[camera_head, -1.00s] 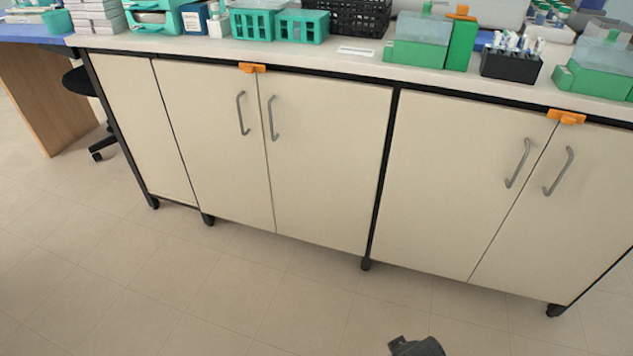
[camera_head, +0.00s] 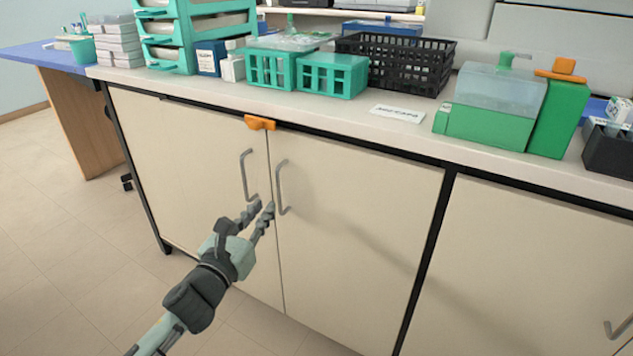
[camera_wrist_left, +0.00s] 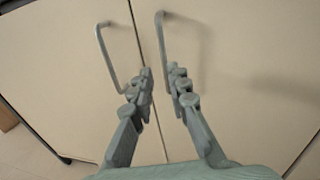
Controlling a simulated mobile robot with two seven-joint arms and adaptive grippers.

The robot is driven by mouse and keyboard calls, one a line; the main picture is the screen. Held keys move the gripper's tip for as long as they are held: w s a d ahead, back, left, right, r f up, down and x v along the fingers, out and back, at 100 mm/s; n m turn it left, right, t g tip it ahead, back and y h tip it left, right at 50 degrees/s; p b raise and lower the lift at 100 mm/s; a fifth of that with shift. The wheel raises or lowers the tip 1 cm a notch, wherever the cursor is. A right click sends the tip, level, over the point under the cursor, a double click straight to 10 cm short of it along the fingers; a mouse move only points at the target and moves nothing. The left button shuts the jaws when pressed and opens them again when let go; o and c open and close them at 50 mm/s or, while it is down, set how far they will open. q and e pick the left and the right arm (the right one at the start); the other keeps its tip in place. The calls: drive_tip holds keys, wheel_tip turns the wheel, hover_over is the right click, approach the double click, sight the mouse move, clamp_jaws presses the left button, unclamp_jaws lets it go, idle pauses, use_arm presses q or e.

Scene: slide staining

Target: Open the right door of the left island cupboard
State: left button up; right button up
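The left island cupboard has a left door (camera_head: 190,180) and a right door (camera_head: 350,230), both cream and closed. The right door's grey bar handle (camera_head: 281,188) is upright beside the seam; the left door's handle (camera_head: 247,175) is on the other side. My left gripper (camera_head: 262,210) is in front of the seam near the lower ends of both handles, with its fingers apart. No contact is clear. My right gripper is not in view.
An orange latch piece (camera_head: 260,123) sits above the two doors at the counter's edge. The counter carries teal racks (camera_head: 333,75), a black basket (camera_head: 395,65) and a green-based container (camera_head: 495,105). The floor (camera_head: 60,220) in front is clear at left.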

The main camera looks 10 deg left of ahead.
sight(278, 190)
use_arm(q)
drive_tip(key=shift+w+d+r+m, duration=0.4)
drive_tip(key=shift+w+r+m, duration=0.1)
drive_tip(key=shift+w, duration=0.25)
drive_tip(key=w, duration=0.4)
drive_tip(key=w+d, duration=0.1)
drive_tip(key=w, duration=0.1)
drive_tip(key=shift+w+f, duration=0.15)
drive_tip(key=shift+w, duration=0.05)
clamp_jaws()
